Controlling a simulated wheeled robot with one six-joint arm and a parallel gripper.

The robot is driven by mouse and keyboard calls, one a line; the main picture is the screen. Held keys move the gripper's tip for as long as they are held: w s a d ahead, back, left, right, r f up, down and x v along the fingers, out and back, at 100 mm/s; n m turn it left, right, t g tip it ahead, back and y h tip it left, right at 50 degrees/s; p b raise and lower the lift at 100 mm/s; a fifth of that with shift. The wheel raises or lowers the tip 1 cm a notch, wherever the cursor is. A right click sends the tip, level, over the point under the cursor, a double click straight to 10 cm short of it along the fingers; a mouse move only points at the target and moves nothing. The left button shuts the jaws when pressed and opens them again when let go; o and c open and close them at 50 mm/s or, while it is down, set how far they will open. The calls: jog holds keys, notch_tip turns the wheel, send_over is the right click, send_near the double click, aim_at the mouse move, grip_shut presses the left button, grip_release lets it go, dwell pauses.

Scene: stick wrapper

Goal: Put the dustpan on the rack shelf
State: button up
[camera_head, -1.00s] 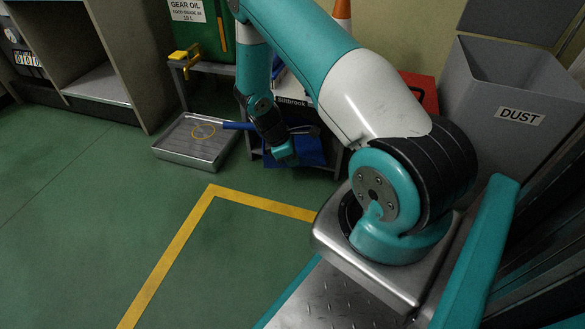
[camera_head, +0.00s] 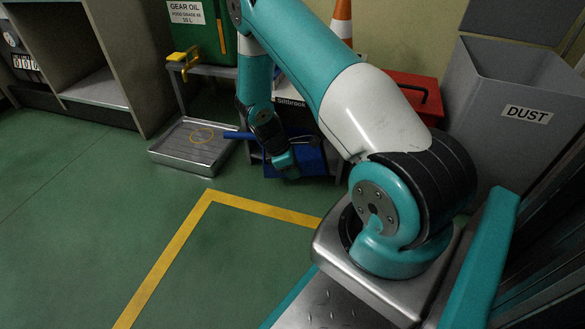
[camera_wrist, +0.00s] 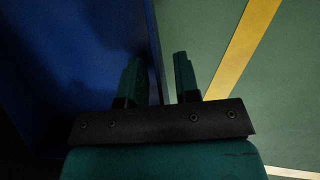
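A blue pan-like body (camera_head: 309,158), which I take for the dustpan, stands low in front of the grey rack (camera_head: 217,71). A blue handle (camera_head: 238,135) sticks out to the left behind my arm; whether it joins this body is hidden. My gripper (camera_head: 287,165) is low at the blue body's front side. In the wrist view, its two fingers (camera_wrist: 159,78) are apart, on either side of the blue body's edge (camera_wrist: 154,45). A narrow gap shows between the edge and the right finger. The arm covers part of the rack and its lower space.
A grey metal tray (camera_head: 167,157) lies on the floor to the left. A green gear oil container (camera_head: 223,40) stands on the rack. A red toolbox (camera_head: 417,95), an orange cone (camera_head: 342,20) and a grey dust bin (camera_head: 500,150) are to the right. The green floor in front is clear.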

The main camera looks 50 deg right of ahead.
jog(key=w+a+r+t+y+p, duration=0.1)
jog(key=w+a+r+p, duration=0.2)
jog(key=r, duration=0.4)
jog(key=w+a+r+m+p, duration=0.1)
jog(key=a+r+p, duration=0.2)
jog(key=a+r, duration=0.3)
jog(key=w+a+r+t+y+p, duration=0.1)
jog(key=w+a+r+p, duration=0.15)
jog(key=r, duration=0.65)
jog(key=s+a+r+y, duration=0.2)
jog(key=s+a+r, duration=0.2)
jog(key=a+r, duration=0.5)
jog(key=s+a+r+y, duration=0.1)
jog(key=s+a+r, duration=0.5)
jog(key=s, duration=0.3)
jog(key=s+a+r+m+t+y, duration=0.1)
jog(key=s+a+r+y, duration=0.1)
jog(key=s+a+r, duration=0.5)
jog(key=s, duration=0.3)
jog(key=shift+r+y+p, duration=0.3)
jog(key=shift+r, duration=0.1)
jog(key=shift+a, duration=0.1)
